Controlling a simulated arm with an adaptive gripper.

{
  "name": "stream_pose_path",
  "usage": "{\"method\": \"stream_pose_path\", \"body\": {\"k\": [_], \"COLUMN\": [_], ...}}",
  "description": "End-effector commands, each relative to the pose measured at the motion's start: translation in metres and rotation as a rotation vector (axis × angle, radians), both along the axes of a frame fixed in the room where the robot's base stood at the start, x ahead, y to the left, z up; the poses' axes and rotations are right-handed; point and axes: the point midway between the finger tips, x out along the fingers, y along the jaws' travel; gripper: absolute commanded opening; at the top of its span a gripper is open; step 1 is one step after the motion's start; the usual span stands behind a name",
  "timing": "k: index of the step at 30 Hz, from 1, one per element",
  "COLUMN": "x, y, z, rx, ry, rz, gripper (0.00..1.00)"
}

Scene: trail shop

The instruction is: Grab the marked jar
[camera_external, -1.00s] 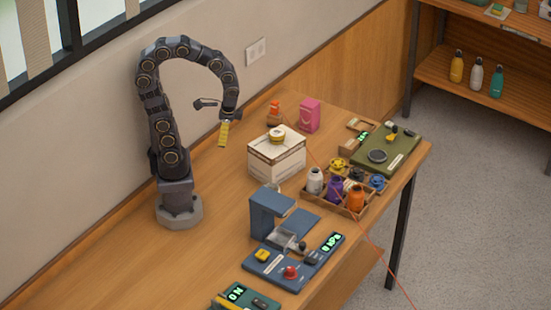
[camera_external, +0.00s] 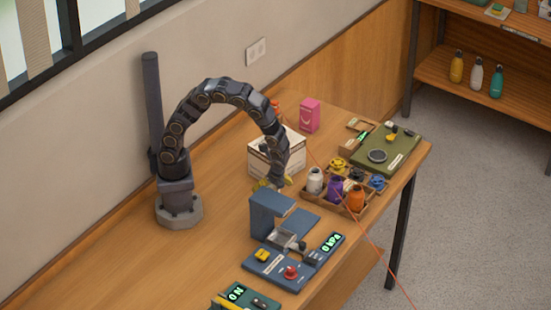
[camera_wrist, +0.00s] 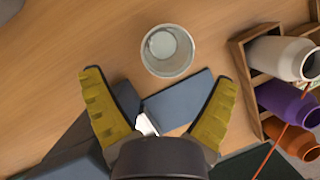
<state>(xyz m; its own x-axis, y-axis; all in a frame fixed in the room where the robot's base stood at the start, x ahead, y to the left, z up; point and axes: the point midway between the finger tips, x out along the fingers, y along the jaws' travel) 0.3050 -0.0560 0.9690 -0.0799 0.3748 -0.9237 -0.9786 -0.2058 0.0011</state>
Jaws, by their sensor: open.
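Three jars stand in a row in a wooden crate (camera_external: 352,211): a white jar (camera_external: 315,181), a purple jar (camera_external: 335,189) and an orange jar (camera_external: 356,199). A thin red line crosses the row by the purple jar; I cannot tell for sure which jar it marks. In the wrist view the white jar (camera_wrist: 281,57) and purple jar (camera_wrist: 287,102) are at the right, with part of the orange jar (camera_wrist: 290,137) below. My gripper (camera_wrist: 163,100) is open and empty, above the table to the left of the crate. A clear cup (camera_wrist: 168,50) stands ahead of its fingers.
A blue press-like device (camera_external: 268,216) stands just below my gripper, with a blue control panel (camera_external: 283,275) in front. A white box (camera_external: 262,158) is behind my arm. A green scale-like unit (camera_external: 397,152) and a pink box (camera_external: 309,115) stand farther back.

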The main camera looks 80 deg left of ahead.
Motion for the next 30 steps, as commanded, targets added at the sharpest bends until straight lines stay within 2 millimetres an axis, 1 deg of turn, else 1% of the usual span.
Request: {"method": "stream_pose_path", "body": {"k": [1,5,12,15,21,22,23,24,26,27,30], "x": [-0.001,0.0,0.002,0.002,0.002,0.002,0.002,0.002,0.002,0.002,0.002], "y": [0.003,0.008,0.023,0.026,0.026,0.026,0.026,0.026,0.026,0.026,0.026], "z": [-0.005,-0.014,-0.045,-0.054,-0.055,-0.055,-0.055,-0.055,-0.055,-0.055,-0.054], "rx": [0.002,0.002,0.003,0.0,-0.001,-0.001,-0.001,-0.001,-0.001,-0.001,-0.001], "ry": [0.004,0.002,0.004,0.0,-0.002,-0.002,-0.002,-0.002,-0.002,-0.002,-0.002], "rz": [0.002,0.005,0.007,0.005,0.006,0.006,0.006,0.006,0.006,0.006,0.006], "gripper": [0.89,0.89,0.89,0.89,0.89,0.82,0.69,0.52,0.29,0.24,0.23]}}
